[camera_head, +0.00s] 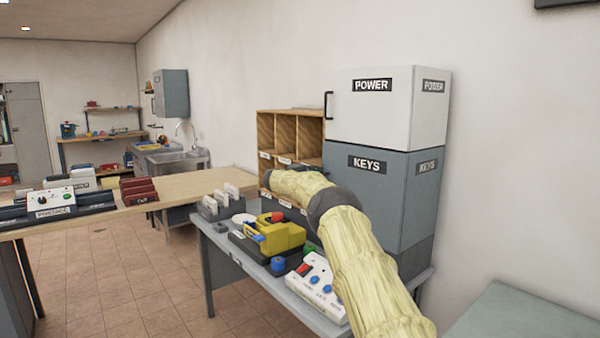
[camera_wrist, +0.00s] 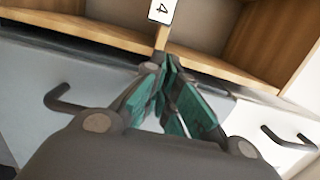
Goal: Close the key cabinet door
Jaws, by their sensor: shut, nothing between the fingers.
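The grey key cabinet (camera_head: 385,195), labelled KEYS, stands at the right on a metal table. Its labelled front and right side show in the head view. My arm hides its lower front, and I cannot tell whether its door is fully shut. In the wrist view, my gripper (camera_wrist: 166,62) is shut and empty, its fingertips together in front of a wooden shelf edge. A pale panel with a dark bar handle (camera_wrist: 68,101) is at its left, and another dark handle (camera_wrist: 289,138) is at its right. I cannot tell which belongs to the key cabinet. The head view does not show my fingertips.
A white POWER cabinet (camera_head: 372,115) sits on top of the key cabinet. Wooden pigeonholes (camera_head: 297,128) stand left of it. A yellow device (camera_head: 272,236) and a white control box (camera_head: 318,286) crowd the metal table (camera_head: 240,262). Tiled floor (camera_head: 140,290) is clear at the left.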

